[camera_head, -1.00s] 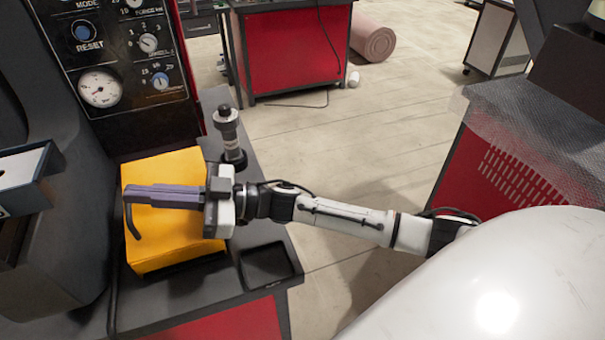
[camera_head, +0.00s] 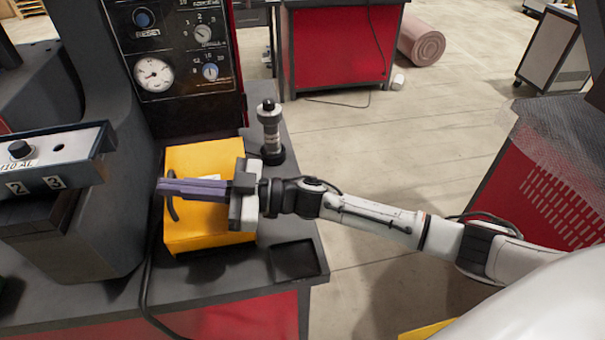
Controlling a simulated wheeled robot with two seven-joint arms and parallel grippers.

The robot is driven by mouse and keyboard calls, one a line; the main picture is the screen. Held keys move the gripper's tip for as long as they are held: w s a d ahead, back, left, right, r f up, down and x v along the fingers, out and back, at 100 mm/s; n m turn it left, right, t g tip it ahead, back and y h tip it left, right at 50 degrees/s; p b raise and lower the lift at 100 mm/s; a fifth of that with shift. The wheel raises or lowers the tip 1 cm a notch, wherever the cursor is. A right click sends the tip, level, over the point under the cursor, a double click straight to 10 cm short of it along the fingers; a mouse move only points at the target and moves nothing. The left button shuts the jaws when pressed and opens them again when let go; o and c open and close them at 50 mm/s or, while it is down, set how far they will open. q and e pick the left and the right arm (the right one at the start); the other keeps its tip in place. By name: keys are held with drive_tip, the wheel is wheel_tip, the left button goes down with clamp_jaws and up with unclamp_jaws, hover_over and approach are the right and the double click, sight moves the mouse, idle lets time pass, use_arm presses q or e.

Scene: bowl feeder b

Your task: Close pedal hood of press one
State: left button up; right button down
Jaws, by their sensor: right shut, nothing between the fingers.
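The yellow pedal hood (camera_head: 205,236) sits on the dark bench top beside the press (camera_head: 85,180). A dark curved handle (camera_head: 172,208) shows at its left side. My right gripper (camera_head: 162,188) reaches in from the right, with its long purple-grey fingers lying across the hood in the picture. The fingers are together and empty, with their tips near the handle. I cannot tell whether they touch the hood. The gripper hides part of the hood's middle. My left gripper is not in view.
A control panel (camera_head: 178,75) with a gauge and knobs stands behind the hood. A grey cylindrical post (camera_head: 270,130) and a shallow black tray (camera_head: 294,260) are on the bench to the right. A red cabinet (camera_head: 340,50) stands farther back.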

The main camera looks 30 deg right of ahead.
drive_tip(key=shift+r+p, duration=0.4)
drive_tip(key=shift+r, duration=0.1)
drive_tip(key=s+d+r+p, duration=0.2)
drive_tip(key=s+d+r, duration=0.3)
drive_tip(key=d+r, duration=0.3)
